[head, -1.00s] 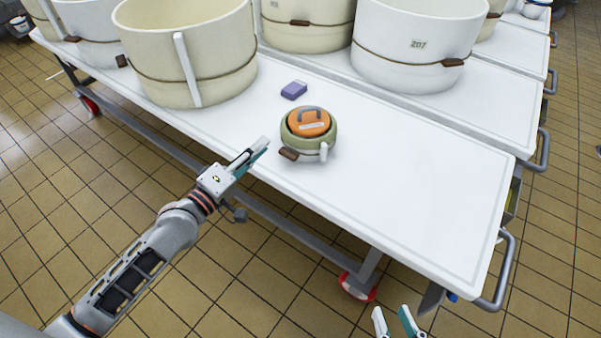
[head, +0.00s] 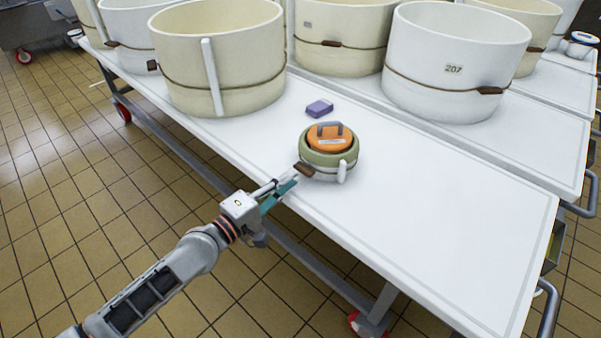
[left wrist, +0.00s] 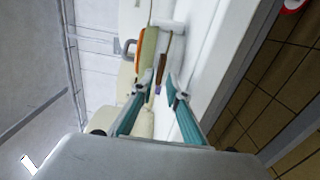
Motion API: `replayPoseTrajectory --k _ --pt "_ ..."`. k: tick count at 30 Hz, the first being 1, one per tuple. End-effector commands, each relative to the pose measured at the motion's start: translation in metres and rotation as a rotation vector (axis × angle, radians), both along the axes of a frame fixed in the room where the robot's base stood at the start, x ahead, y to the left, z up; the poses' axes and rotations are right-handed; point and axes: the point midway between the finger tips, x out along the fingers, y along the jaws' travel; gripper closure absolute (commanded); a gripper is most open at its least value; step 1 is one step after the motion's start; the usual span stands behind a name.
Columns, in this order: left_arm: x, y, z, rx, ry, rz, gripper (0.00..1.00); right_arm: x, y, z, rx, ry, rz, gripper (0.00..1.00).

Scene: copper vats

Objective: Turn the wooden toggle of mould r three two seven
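A small round pale-green mould (head: 318,172) with an orange lid (head: 330,136) and grey handle stands on the white table. Its brown wooden toggle (head: 304,170) is on its front-left side. No number is readable on it. My left gripper (head: 287,183) is just front-left of the toggle, fingers pointing at it. In the left wrist view the fingers of the left gripper (left wrist: 157,91) are apart and empty. The toggle (left wrist: 161,69) shows ahead, in line with the gap between them; contact cannot be told. The orange lid (left wrist: 146,52) is beyond. My right gripper is out of view.
A purple block (head: 319,108) lies behind the mould on the white table (head: 420,235). Large cream (head: 230,60) and white (head: 455,45) vats stand behind, the white one marked 207. The table is clear to the right of the mould.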

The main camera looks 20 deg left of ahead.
Motion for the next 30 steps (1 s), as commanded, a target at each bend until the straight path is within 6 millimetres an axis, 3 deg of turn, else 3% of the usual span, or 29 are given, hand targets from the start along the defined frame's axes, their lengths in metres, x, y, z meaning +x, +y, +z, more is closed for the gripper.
replayPoseTrajectory --k 3,10,20,23,30 --pt "0.018 -0.007 -0.002 -0.003 0.001 0.001 0.85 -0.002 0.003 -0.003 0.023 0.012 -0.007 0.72" --pt "0.04 -0.015 -0.003 0.0 0.002 0.0 0.85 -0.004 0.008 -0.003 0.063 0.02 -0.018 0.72" --pt "0.045 -0.017 -0.001 0.001 0.001 -0.001 0.85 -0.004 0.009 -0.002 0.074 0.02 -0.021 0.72" --pt "0.045 -0.017 -0.001 0.001 0.001 -0.001 1.0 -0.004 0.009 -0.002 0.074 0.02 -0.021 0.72" --pt "0.045 -0.017 -0.001 0.004 0.0 -0.001 1.0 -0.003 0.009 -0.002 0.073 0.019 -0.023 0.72"
